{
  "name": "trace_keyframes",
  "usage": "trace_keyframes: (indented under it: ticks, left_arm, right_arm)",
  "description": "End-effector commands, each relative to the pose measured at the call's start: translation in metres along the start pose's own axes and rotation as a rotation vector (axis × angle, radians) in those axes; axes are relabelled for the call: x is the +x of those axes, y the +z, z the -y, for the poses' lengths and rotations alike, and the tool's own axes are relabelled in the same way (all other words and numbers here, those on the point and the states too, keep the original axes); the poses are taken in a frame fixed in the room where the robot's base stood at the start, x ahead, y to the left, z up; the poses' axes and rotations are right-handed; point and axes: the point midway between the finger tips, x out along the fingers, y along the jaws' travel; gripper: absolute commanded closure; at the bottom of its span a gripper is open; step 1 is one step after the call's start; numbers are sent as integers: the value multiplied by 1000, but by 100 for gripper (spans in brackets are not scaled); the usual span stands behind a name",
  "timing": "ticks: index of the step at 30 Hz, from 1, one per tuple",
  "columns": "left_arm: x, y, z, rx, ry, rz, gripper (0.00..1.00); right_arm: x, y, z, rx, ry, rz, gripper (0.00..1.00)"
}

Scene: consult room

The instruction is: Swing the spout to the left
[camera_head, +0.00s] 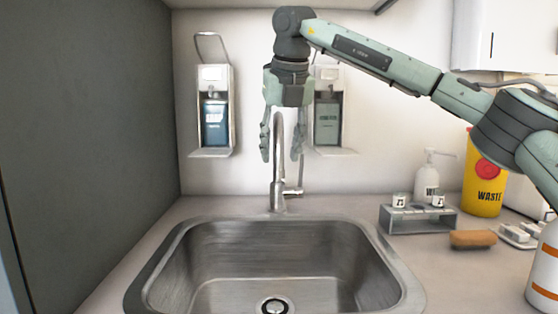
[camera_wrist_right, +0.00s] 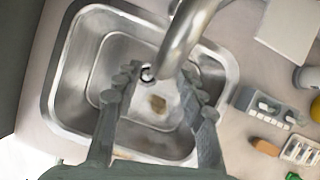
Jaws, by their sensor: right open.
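The metal faucet spout (camera_head: 277,135) rises behind the sink and curves over at the top. Its base and side lever (camera_head: 292,191) stand on the counter at the sink's back edge. My right gripper (camera_head: 281,158) points down around the upper spout, with its open fingers on either side of it in the head view. In the right wrist view, the spout (camera_wrist_right: 188,28) comes in from the top, and the fingers of the gripper (camera_wrist_right: 158,95) are spread over the sink. I cannot tell whether a finger touches the spout. My left gripper is not in view.
The steel sink (camera_head: 175,255) is empty apart from its drain. Two wall dispensers (camera_head: 215,110) hang behind. At right are a rack (camera_head: 405,222), a brown brush (camera_head: 473,239), a white pump bottle (camera_head: 427,180) and a yellow waste bin (camera_head: 484,190). A dark panel (camera_head: 90,100) stands at left.

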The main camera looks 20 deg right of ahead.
Motion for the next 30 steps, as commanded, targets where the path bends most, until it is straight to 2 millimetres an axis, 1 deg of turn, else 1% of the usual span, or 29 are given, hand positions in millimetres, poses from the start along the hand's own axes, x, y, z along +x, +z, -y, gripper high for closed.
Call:
trace_keyframes:
  ticks: [1,3,7,11,17,26,27,30]
  left_arm:
    - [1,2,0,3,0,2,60]
    - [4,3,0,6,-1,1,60]
    - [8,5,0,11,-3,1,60]
    - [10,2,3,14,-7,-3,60]
    - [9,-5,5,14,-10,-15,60]
    - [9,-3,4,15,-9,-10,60]
    - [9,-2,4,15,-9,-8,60]
    - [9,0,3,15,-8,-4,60]
  right_arm:
    - [8,-1,0,-1,-1,-4,60]
    - [17,0,0,-1,0,-2,60]
    - [29,0,0,-1,1,-1,60]
    - [33,0,0,0,1,0,60]
    - [34,0,0,0,1,0,60]
    - [34,0,0,-1,1,0,97]
    - [34,0,0,-1,1,0,100]
    - [33,0,0,-1,1,0,100]
